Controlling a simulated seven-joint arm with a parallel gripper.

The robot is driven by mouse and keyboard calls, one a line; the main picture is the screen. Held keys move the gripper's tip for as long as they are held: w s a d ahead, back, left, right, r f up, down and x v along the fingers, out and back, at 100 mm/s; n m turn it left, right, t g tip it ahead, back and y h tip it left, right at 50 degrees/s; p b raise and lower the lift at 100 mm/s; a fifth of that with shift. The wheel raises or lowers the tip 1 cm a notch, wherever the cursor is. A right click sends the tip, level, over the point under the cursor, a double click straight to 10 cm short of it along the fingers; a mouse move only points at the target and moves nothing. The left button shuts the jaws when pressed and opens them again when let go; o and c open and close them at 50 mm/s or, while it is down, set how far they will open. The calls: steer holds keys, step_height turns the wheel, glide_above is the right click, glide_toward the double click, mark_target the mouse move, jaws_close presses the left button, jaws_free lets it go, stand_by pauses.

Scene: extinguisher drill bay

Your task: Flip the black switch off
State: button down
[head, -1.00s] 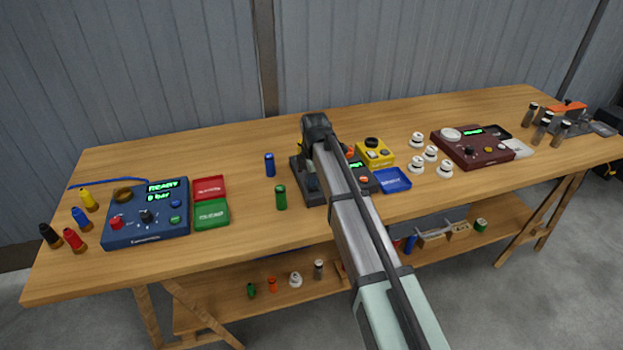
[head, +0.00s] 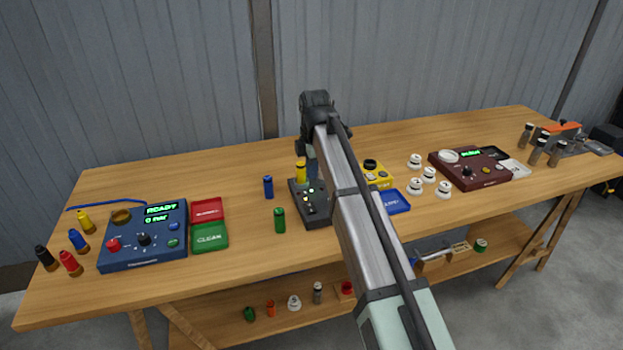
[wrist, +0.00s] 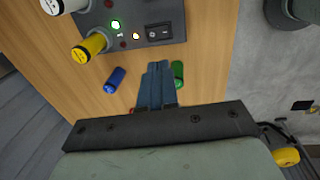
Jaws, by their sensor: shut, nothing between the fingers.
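The black switch (wrist: 158,32) is a rocker with white marks, set in a dark grey panel (wrist: 175,12) in the wrist view. Which side is pressed in is too small to tell. A lit green lamp (wrist: 116,24) and small red and white lamps sit beside it. The panel also shows in the head view (head: 319,222), partly hidden by my arm. My gripper (wrist: 158,66) is shut and empty, its fingers pointing toward the panel's edge near the switch. In the wrist view, a gap shows between fingertips and switch; nothing is touching it.
A blue tray (head: 396,202) and yellow box (head: 377,174) lie right.

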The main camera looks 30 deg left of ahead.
mark_target(310, 204)
steer(key=shift+r, duration=0.4)
steer(key=shift+w+a, duration=0.35)
steer(key=shift+w, duration=0.3)
steer(key=f, duration=0.9)
steer(key=w+a+f, duration=0.1)
steer(key=f, duration=0.4)
steer(key=shift+w+a, duration=0.1)
